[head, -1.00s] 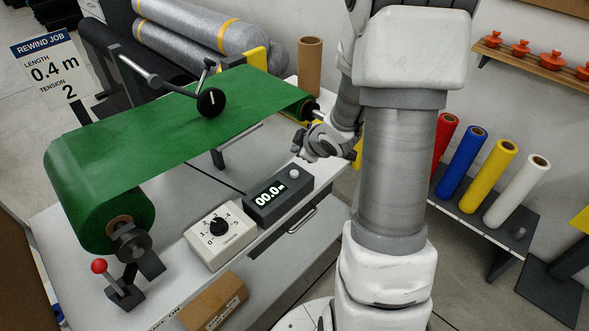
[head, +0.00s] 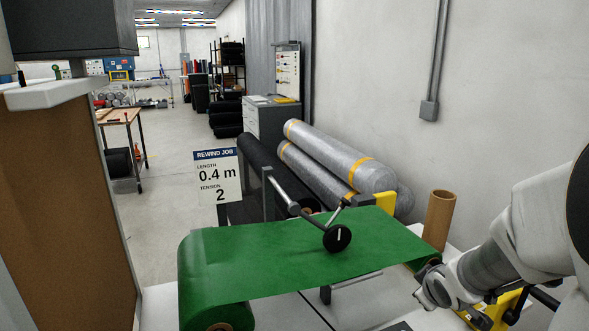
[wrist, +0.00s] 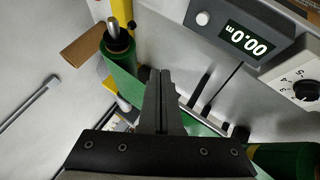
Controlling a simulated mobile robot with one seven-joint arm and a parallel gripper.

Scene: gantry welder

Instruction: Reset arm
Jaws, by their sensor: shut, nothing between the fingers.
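My arm comes in from the right edge of the head view. My gripper (head: 430,292) is just below the right end of the green sheet (head: 300,255), partly cut off by the arm's angle. In the wrist view my gripper's two dark fingers (wrist: 160,78) lie side by side, shut with nothing between them. They hang above the bench, beside the green sheet. I cannot tell from these views whether they touch anything.
A length counter (wrist: 245,40) reads 00.0 m, with a dial box (wrist: 305,88) beside it. A cardboard tube (head: 439,217) stands behind the sheet's right end. A measuring wheel (head: 337,238) rests on the sheet. The job sign (head: 218,177) reads 0.4 m, tension 2.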

